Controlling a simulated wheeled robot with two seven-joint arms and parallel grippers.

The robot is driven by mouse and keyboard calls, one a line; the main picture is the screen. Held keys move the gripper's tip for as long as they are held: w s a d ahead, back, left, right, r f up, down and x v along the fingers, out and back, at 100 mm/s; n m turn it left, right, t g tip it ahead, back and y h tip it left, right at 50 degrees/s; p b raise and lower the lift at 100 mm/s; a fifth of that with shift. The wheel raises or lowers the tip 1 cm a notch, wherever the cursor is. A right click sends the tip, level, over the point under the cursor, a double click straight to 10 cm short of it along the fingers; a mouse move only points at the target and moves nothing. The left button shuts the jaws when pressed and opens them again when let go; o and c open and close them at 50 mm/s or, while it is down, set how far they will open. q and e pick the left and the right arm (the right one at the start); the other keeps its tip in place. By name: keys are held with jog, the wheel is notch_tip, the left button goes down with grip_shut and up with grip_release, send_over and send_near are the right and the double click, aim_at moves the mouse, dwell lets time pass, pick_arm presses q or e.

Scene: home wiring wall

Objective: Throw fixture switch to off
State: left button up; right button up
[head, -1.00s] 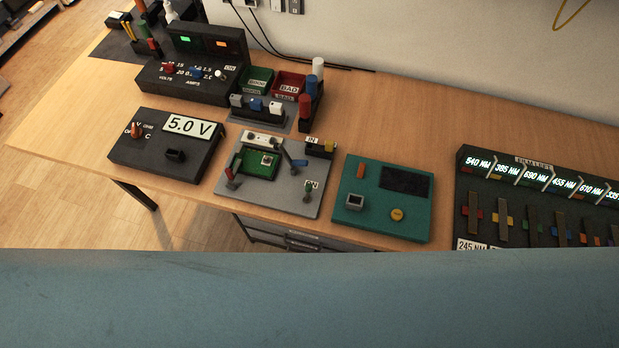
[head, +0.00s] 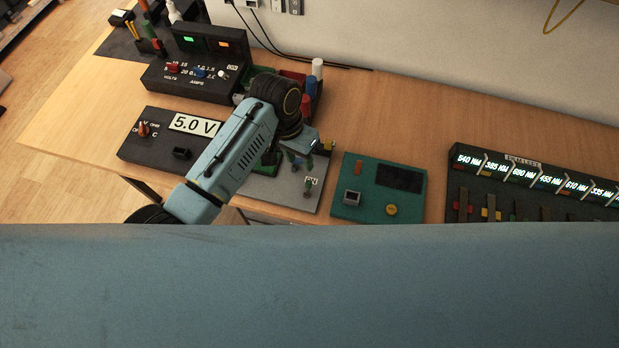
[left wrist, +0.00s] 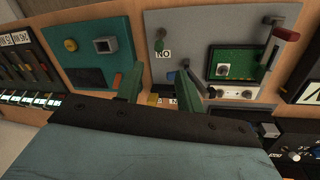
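The grey fixture (head: 262,188) lies on the bench and is partly covered by my left arm in the head view; it also shows in the left wrist view (left wrist: 190,22). Its small toggle switch (head: 308,187) stands beside the ON label (head: 312,181). In the left wrist view the switch (left wrist: 159,40) and its label (left wrist: 163,53) show upside down, beyond the fingertips. My left gripper (left wrist: 160,82) has its two green fingers apart, with nothing held between them. It hovers by the fixture's back right part. My right gripper is not in view.
A teal panel (head: 350,212) with a yellow button lies just right of the fixture. The 5.0 V meter (head: 153,152) lies to its left, and a black power supply (head: 190,85) stands behind. Bare bench (head: 400,130) shows behind the teal panel.

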pick_arm(q)
jog(key=f+b, duration=0.1)
jog(key=f, duration=0.3)
jog(key=d+f+b, duration=0.1)
jog(key=f, duration=0.2)
jog(key=d+f+b, duration=0.1)
jog(key=f, duration=0.3)
jog(key=shift+s+d+f, duration=0.2)
jog(key=shift+s+f, duration=0.15)
grip_shut()
